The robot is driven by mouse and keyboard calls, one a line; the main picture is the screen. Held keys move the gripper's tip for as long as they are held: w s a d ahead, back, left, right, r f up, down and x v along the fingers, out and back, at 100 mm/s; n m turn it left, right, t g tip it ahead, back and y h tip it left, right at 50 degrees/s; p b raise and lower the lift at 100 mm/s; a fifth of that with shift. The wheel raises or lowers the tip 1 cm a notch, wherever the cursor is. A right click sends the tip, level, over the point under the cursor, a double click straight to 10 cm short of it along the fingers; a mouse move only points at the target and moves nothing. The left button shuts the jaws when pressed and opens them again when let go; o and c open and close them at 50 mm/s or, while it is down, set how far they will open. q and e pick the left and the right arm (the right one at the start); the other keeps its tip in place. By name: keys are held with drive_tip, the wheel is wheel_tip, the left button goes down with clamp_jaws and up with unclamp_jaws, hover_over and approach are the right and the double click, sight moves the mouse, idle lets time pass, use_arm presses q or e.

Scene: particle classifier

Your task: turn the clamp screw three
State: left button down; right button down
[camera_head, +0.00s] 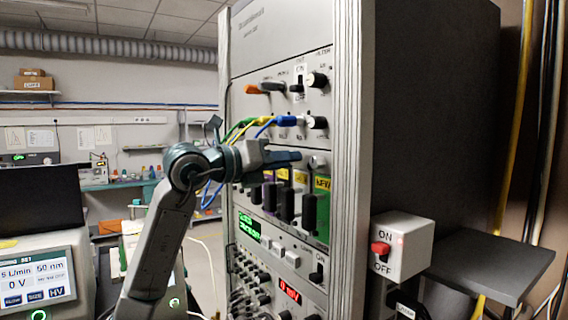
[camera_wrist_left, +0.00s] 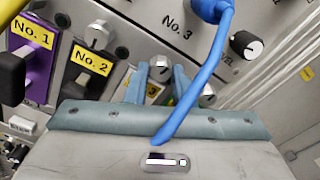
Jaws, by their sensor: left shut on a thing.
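Clamp screw three (camera_wrist_left: 160,64) is a round silver knob on the rack's front panel, third in a row of similar knobs. My left gripper (camera_wrist_left: 160,74) has one finger on each side of it and is shut on it. In the head view my left gripper (camera_head: 297,156) reaches the panel from the left, and its fingers hide this screw. A similar silver knob (camera_head: 318,161) shows just right of the fingertips. My right gripper is in neither view.
Black handles (camera_head: 309,211) hang below the knobs. A blue cable (camera_wrist_left: 207,62) crosses close to the right finger. Yellow tag No. 2 (camera_wrist_left: 91,59) is to the left. A white ON/OFF box (camera_head: 404,244) with a red switch is on the rack's side.

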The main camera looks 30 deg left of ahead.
use_arm(q)
drive_tip(key=shift+f+n, duration=0.15)
drive_tip(key=shift+n, duration=0.35)
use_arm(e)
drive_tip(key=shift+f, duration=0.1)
use_arm(q)
drive_tip(key=c, duration=1.2)
unclamp_jaws()
drive_tip(key=shift+c, duration=0.2)
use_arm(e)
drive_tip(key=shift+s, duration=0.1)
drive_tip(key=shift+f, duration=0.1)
use_arm(q)
drive_tip(key=b+v, duration=0.6)
drive_tip(key=v, duration=0.4)
drive_tip(key=shift+s, duration=0.35)
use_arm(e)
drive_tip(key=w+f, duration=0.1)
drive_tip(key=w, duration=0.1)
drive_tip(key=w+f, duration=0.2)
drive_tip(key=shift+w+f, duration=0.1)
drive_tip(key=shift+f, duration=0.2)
